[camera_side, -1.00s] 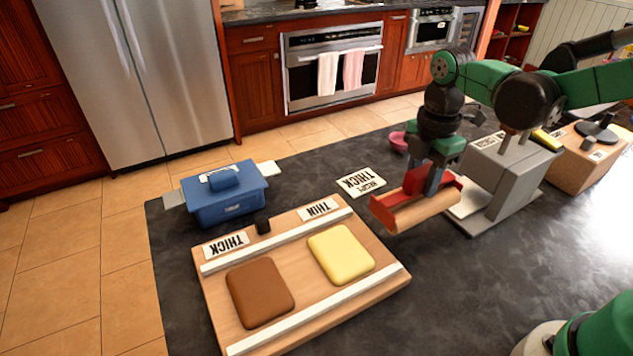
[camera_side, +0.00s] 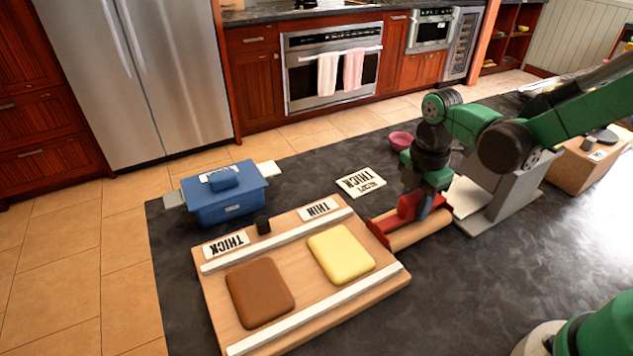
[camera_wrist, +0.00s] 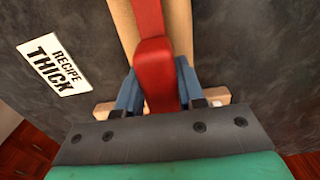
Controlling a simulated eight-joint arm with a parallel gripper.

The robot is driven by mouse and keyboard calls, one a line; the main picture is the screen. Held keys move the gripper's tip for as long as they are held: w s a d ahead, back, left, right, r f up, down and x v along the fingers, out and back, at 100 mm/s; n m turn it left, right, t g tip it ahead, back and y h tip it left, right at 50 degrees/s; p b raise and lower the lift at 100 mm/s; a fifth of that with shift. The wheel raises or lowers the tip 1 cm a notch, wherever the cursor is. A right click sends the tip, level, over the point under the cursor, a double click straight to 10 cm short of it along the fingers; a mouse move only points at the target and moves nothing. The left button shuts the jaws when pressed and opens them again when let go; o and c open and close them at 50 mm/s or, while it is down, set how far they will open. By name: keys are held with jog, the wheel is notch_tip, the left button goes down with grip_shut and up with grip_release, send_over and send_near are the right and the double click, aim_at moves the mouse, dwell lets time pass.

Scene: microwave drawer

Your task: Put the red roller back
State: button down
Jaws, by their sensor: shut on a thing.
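The red roller (camera_side: 381,237) has a red frame and handle with a tan wooden cylinder. My gripper (camera_side: 418,209) is shut on its red handle, which also shows between my blue-grey fingers in the wrist view (camera_wrist: 155,72). The roller is low over the dark counter, just right of the wooden board; I cannot tell whether it touches the counter. In the wrist view a pale wooden piece (camera_wrist: 219,96) shows on both sides beneath the handle; its middle is hidden.
The wooden board (camera_side: 215,304) bears a brown slab (camera_side: 260,292) and a yellow slab (camera_side: 341,256) between white rails. A recipe card (camera_side: 361,182) reading THICK, a pink bowl (camera_side: 401,140) and a grey stand (camera_side: 507,196) are near the roller. A blue box (camera_side: 228,203) stands left.

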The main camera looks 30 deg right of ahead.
jog(key=shift+f, duration=0.4)
jog(key=c, duration=0.5)
grip_release()
jog(key=shift+c, duration=0.2)
jog(key=shift+r, duration=0.15)
notch_tip(320, 180, up, 13)
jog(key=m+t, duration=0.7)
jog(key=m, duration=1.1)
send_near(418, 195)
jog(key=shift+w+a, duration=0.3)
jog(key=shift+w, duration=0.4)
